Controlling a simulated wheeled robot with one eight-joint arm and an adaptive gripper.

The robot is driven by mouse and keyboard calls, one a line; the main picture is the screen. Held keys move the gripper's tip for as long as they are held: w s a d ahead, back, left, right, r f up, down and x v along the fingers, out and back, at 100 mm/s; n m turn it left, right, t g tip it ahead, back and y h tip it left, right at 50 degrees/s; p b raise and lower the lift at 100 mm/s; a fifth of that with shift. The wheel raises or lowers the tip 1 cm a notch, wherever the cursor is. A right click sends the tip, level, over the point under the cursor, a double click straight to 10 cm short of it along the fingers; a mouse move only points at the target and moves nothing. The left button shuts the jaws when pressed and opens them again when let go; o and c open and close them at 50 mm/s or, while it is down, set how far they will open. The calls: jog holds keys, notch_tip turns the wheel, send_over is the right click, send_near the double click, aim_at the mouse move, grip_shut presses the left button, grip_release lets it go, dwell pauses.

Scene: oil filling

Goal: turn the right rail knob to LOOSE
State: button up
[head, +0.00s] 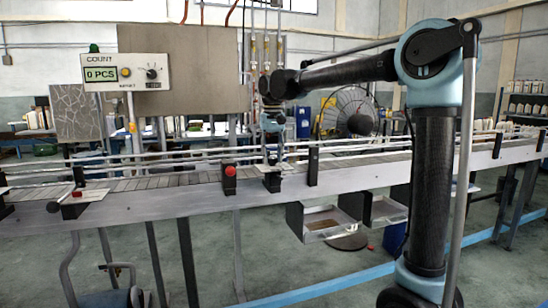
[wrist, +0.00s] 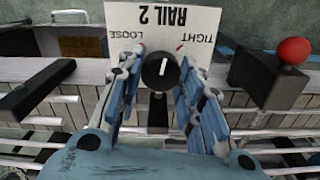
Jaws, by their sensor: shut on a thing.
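The right rail knob (wrist: 161,70) is a round black knob with a short white pointer line, in front of a white plate (wrist: 185,18) marked RAIL 2, LOOSE and TIGHT. In the wrist view LOOSE is at the left and TIGHT at the right; the pointer stands nearly upright between the two words. My gripper (wrist: 160,75) has one blue-grey finger on each side of the knob and is shut on it. In the head view my gripper (head: 272,150) reaches down at the conveyor's front rail, and its fingers largely hide the knob there.
A red ball on a black block (wrist: 293,52) is close right of the knob; it also shows in the head view (head: 230,171). Another rail plate (head: 88,198) sits at the left. The conveyor (head: 150,203) runs across. A counter box (head: 125,72) reads 0 PCS.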

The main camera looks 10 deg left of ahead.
jog(key=n, duration=0.5)
jog(key=shift+d+n, duration=0.1)
jog(key=shift+n, duration=0.2)
jog(key=n, duration=0.5)
jog(key=shift+w, duration=0.1)
dwell(0.3)
jog(key=o, duration=1.1)
jog(key=shift+w, duration=0.1)
jog(key=shift+c, duration=0.2)
jog(key=shift+r, duration=0.1)
notch_tip(320, 180, up, 12)
